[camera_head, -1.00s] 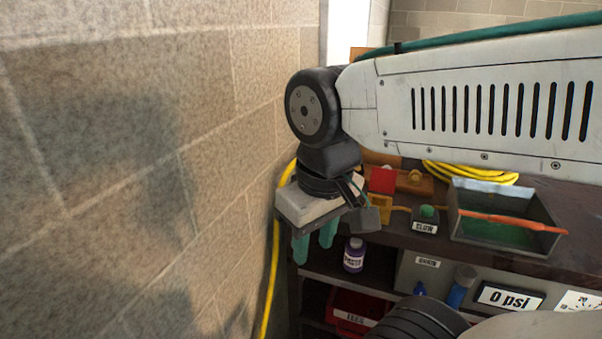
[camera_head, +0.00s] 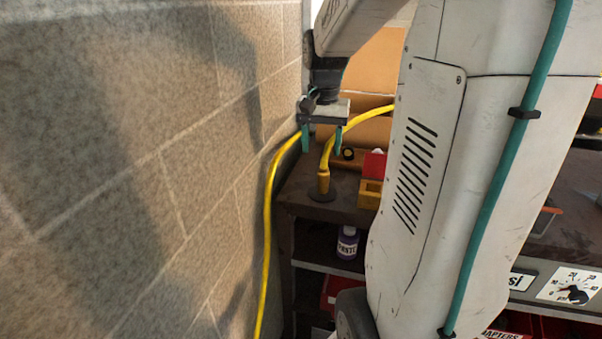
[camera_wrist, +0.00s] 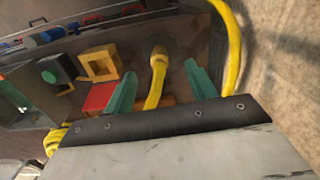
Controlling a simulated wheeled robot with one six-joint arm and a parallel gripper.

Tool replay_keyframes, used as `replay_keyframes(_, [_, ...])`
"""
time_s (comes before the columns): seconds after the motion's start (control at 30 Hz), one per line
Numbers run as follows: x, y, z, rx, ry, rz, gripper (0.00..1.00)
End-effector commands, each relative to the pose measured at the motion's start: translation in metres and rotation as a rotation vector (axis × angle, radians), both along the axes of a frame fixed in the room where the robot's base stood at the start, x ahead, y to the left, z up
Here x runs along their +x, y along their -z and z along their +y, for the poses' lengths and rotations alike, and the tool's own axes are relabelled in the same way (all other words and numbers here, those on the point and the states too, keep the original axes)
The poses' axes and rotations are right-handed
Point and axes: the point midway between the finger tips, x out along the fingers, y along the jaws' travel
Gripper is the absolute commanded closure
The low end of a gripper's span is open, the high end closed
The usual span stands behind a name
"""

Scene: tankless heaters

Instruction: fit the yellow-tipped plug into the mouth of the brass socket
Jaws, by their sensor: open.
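A yellow hose bends down to an upright yellow-brown fitting (camera_head: 323,184) on a round dark base, near the left end of the bench. This looks like the plug and brass socket area; I cannot tell plug from socket or whether they are joined. My gripper (camera_head: 321,146) is open, its teal fingers pointing down above and behind the fitting. In the wrist view my gripper (camera_wrist: 160,70) has the yellow hose (camera_wrist: 155,88) showing between its fingers, with the brass-coloured fitting (camera_wrist: 159,52) beyond. No grip on either is visible.
A yellow block (camera_head: 370,194) and red block (camera_head: 375,165) sit right of the fitting. A green-buttoned box (camera_wrist: 57,69) lies beyond. My arm hides much of the bench.

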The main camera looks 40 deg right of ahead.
Motion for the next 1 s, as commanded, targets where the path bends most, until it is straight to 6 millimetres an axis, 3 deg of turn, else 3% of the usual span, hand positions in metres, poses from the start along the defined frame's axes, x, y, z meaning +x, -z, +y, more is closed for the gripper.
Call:
replay_keyframes(0.03, [0.001, 0.004, -0.011, 0.003, 0.029, 0.004, 0.44])
replay_keyframes(0.17, [0.003, 0.014, -0.022, 0.004, 0.062, 0.006, 0.44])
replay_keyframes(0.7, [0.008, 0.081, -0.021, 0.005, 0.060, 0.007, 0.44])
replay_keyframes(1.0, [0.008, 0.085, -0.021, 0.003, 0.060, 0.004, 0.44])
